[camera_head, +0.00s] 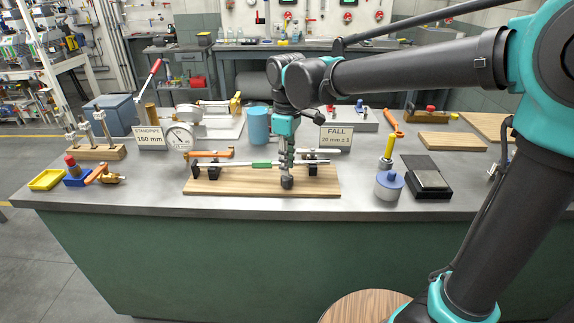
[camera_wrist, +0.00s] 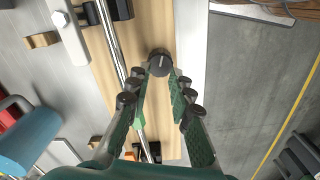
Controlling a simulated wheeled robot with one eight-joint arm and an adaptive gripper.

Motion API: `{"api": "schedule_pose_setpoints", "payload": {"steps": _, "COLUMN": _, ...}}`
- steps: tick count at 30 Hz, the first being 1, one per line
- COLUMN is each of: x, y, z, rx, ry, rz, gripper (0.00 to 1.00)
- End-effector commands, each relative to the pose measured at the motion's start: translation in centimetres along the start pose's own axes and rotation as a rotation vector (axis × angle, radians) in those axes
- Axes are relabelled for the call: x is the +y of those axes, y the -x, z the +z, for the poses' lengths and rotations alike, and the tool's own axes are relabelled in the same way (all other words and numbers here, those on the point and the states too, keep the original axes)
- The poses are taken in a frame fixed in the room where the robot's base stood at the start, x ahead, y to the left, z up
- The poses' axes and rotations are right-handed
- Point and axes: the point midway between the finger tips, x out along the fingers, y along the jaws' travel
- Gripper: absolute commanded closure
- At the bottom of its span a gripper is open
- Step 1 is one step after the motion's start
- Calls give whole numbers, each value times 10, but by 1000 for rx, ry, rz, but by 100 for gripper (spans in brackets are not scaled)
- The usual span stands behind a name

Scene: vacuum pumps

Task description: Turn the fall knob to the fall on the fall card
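The black round knob (camera_head: 287,183), apparently the fall knob, sits at the front edge of a wooden board (camera_head: 232,187). In the wrist view the knob (camera_wrist: 160,63) shows a pale pointer line on its top. My gripper (camera_head: 287,172) points down right over the knob. In the wrist view the gripper's green-padded fingers (camera_wrist: 159,76) stand apart, with their tips at either side of the knob. Whether they press on it is not clear. The fall card (camera_head: 336,138) stands behind the board and seems to read "FALL 20 mm ± 1", in small print.
Rods and a glass tube with a green section (camera_head: 261,164) lie across the board close to my gripper. A blue cup (camera_head: 257,125), a dial gauge (camera_head: 180,137) and a standpipe card (camera_head: 150,138) stand behind.

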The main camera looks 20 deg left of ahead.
Motion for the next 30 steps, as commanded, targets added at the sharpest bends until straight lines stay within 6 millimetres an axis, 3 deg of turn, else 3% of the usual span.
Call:
{"api": "schedule_pose_setpoints", "payload": {"steps": 11, "x": 0, "y": 3, "z": 0, "rx": 0, "ry": 0, "rz": 0, "gripper": 79}}
{"api": "schedule_pose_setpoints", "payload": {"steps": 30, "x": 0, "y": 57, "z": 0, "rx": 0, "ry": 0, "rz": 0, "gripper": 79}}
